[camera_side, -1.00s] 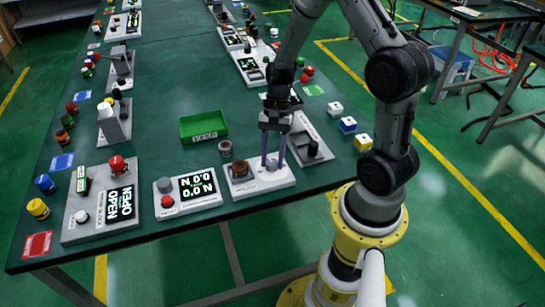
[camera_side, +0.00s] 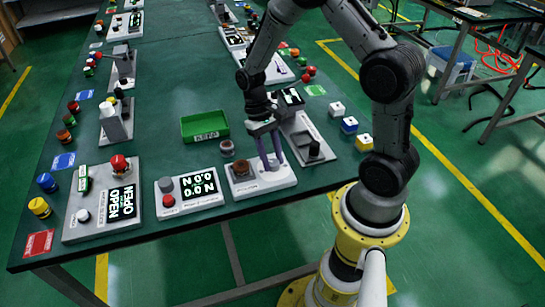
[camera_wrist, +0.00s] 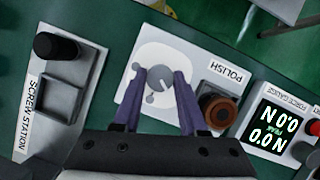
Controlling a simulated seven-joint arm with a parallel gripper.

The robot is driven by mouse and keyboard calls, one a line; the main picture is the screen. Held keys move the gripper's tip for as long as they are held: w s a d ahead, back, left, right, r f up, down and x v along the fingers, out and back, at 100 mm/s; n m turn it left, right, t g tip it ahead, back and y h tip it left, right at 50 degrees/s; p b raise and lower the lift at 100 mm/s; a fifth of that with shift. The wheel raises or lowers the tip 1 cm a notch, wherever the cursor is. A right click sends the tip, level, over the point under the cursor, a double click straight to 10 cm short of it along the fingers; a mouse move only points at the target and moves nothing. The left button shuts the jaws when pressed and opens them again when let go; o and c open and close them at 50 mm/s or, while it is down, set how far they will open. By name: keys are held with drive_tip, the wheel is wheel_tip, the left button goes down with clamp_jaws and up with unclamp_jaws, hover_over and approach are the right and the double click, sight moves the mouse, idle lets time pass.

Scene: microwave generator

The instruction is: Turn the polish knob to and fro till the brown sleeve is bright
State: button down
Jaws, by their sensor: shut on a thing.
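The polish station (camera_side: 283,181) is a white block near the table's front edge, labelled POLISH in the wrist view (camera_wrist: 133,97). Its round grey polish knob (camera_wrist: 158,84) sits between my two purple fingers. My gripper (camera_wrist: 161,72) is shut on the knob; in the side view (camera_side: 271,166) the fingers reach down to the block and hide the knob. The brown sleeve (camera_wrist: 217,104) stands in a dark holder beside the knob and also shows in the side view (camera_side: 240,167). It looks dull brown, with no bright shine.
The force gauge (camera_side: 190,191) stands left of the polish station. The screw station (camera_side: 311,146) with its black handle is to the right. A brownish cylinder (camera_side: 226,148) and a green tray (camera_side: 205,126) lie behind. Bare table shows between them.

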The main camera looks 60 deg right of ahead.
drive_tip(key=shift+n+h, duration=0.4)
drive_tip(key=shift+n, duration=0.8)
drive_tip(key=shift+c, duration=2.2)
unclamp_jaws()
drive_tip(key=v, duration=1.3)
drive_tip(key=shift+w+r, duration=0.35)
drive_tip(key=shift+w, duration=0.05)
drive_tip(key=shift+a, duration=0.1)
